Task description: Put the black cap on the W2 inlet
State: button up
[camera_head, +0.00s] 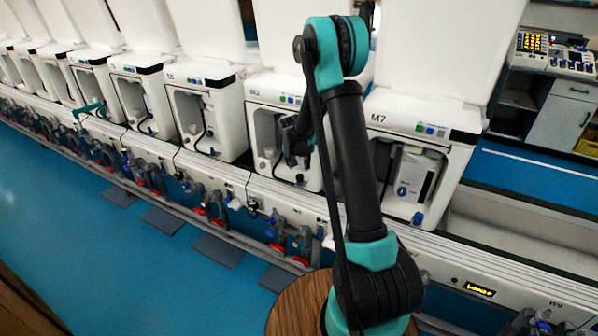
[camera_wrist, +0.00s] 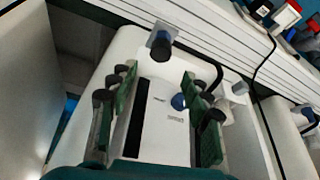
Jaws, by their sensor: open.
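My gripper (camera_wrist: 157,88) is open in the wrist view, with green-padded fingers on both sides and nothing held between them. In the head view my gripper (camera_head: 296,140) is dark and small, in front of the W2 unit (camera_head: 262,118), and hides part of its recess. Beyond the fingers in the wrist view is a white box (camera_wrist: 165,135) with a dark strip and a blue knob (camera_wrist: 178,102). Above it in that picture is a dark round-ended fitting (camera_wrist: 160,45) with some blue. I cannot tell which piece is the black cap, and the W2 inlet is not clearly visible.
The M7 unit (camera_head: 425,135) stands right of W2, partly behind my arm. A rail with valves and red and blue fittings (camera_head: 275,240) runs along the front. Blue floor (camera_head: 60,220) lies clear at the left.

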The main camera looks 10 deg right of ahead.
jog(key=d+v, duration=0.1)
jog(key=v, duration=0.5)
jog(key=s+d+r+n+y, duration=0.1)
jog(key=s+d+r, duration=0.15)
jog(key=s, duration=0.65)
jog(key=s+d+r+n, duration=0.1)
jog(key=s+r, duration=0.3)
jog(key=s, duration=0.5)
jog(key=s+d+f+n, duration=0.1)
jog(key=s+f+n, duration=0.1)
jog(key=s, duration=1.7)
jog(key=shift+s+f+n+y, duration=0.3)
jog(key=shift+f+y, duration=0.1)
jog(key=shift+d, duration=0.15)
